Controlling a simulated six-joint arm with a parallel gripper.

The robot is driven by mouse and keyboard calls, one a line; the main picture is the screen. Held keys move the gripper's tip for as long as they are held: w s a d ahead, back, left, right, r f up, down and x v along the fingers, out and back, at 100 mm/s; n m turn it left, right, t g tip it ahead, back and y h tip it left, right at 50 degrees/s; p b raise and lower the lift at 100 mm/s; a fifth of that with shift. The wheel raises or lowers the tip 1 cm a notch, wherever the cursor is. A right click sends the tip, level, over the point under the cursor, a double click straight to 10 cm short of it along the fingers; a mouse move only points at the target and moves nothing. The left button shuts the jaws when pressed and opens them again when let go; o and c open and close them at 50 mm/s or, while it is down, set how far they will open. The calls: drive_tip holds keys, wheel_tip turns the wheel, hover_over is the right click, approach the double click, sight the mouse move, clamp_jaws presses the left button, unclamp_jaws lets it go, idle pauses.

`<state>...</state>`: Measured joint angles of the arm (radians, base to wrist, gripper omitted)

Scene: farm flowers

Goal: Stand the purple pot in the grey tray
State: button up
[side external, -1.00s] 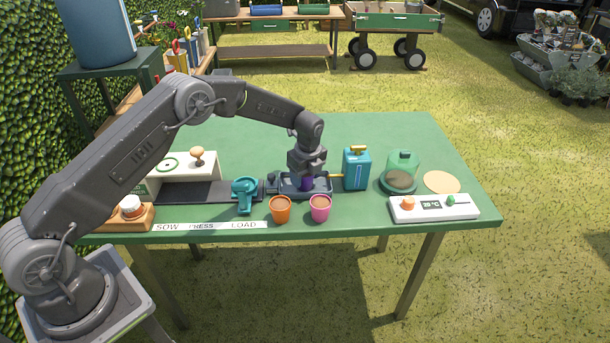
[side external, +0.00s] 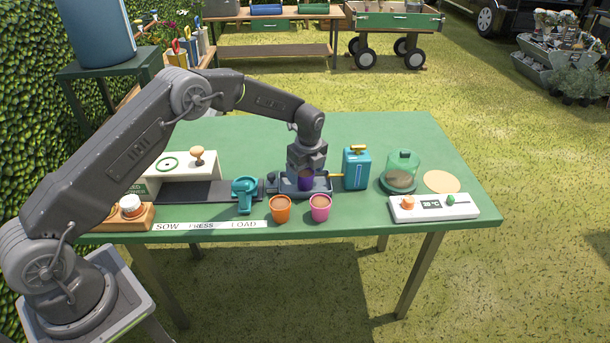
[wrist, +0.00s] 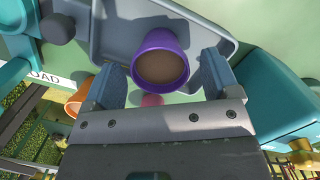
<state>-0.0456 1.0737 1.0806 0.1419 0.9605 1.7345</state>
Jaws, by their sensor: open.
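The purple pot (side external: 306,181), filled with brown soil, stands in the grey tray (side external: 325,188) on the green table. In the wrist view the pot (wrist: 160,62) shows from above with the tray (wrist: 112,30) around it. My gripper (wrist: 168,85) is open, with one blue-grey finger on each side of the pot and gaps visible beside the rim. In the side view my gripper (side external: 306,172) is right over the pot, and its fingers are partly hidden there.
An orange pot (side external: 280,210) and a pink pot (side external: 320,208) stand just in front of the tray. A teal can (side external: 356,168) stands close to its right, and a teal device (side external: 244,193) to its left. A glass cloche (side external: 402,172) is farther right.

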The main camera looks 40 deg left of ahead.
drive_tip(key=s+d+r+n+t, duration=0.15)
drive_tip(key=s+r, duration=0.25)
drive_tip(key=r, duration=0.7)
drive_tip(key=s+d+r+n, duration=0.1)
drive_tip(key=s+r+n, duration=0.2)
drive_tip(key=r, duration=0.8)
drive_tip(key=s+d+r+n+t, duration=0.1)
drive_tip(key=s+r+n, duration=0.2)
drive_tip(key=s, duration=0.4)
drive_tip(key=s+r+n+t+h, duration=0.1)
drive_tip(key=s+r+n, duration=0.25)
drive_tip(key=s, duration=0.35)
drive_tip(key=s+d+r+n+t, duration=0.1)
drive_tip(key=s+r+n, duration=0.1)
drive_tip(key=s+n, duration=0.3)
drive_tip(key=s+f+n, duration=0.3)
drive_tip(key=s+n, duration=0.1)
drive_tip(key=s, duration=0.7)
drive_tip(key=shift+s+t, duration=0.35)
drive_tip(key=shift+t, duration=0.1)
drive_tip(key=shift+d+f, duration=0.1)
